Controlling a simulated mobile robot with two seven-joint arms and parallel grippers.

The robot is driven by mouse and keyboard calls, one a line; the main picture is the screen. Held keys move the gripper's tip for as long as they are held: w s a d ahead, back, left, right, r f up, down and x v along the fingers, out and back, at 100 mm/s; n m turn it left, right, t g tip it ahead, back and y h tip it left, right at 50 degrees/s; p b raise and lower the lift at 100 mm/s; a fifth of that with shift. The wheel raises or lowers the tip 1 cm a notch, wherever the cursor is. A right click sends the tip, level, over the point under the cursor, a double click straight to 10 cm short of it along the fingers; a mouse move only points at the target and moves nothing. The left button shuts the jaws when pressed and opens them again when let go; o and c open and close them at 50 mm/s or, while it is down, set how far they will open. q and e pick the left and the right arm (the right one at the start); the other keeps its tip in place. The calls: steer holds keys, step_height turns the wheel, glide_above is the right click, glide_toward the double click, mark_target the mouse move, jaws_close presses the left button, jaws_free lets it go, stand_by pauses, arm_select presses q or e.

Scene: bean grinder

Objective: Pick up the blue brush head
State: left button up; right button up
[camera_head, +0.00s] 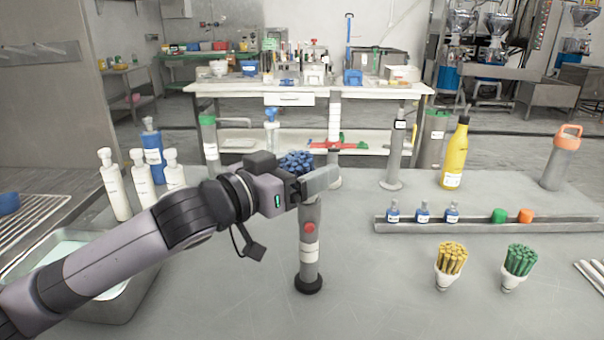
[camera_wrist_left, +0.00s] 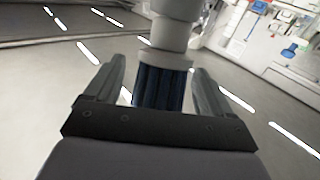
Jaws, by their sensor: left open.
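The blue brush head (camera_head: 297,160) shows in the head view just behind and above my left gripper (camera_head: 318,182), which partly hides it. In the left wrist view, the dark blue bristles (camera_wrist_left: 158,90) lie between the two spread fingers of my left gripper (camera_wrist_left: 160,78). A white and grey collar adjoins the bristles there. The fingers stand on either side, with a gap visible; contact cannot be told. My left gripper is open. My right gripper is not in view.
A grey upright cylinder (camera_head: 309,240) with a red button stands directly below my left gripper. Yellow (camera_head: 452,258) and green (camera_head: 520,259) brush heads stand at right, before a grey rack (camera_head: 480,226). White bottles (camera_head: 116,185) stand at left.

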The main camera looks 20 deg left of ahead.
arm_select(q)
steer(key=shift+w+d, duration=0.3)
steer(key=shift+w, duration=0.25)
steer(key=c, duration=1)
steer(key=shift+c, duration=0.2)
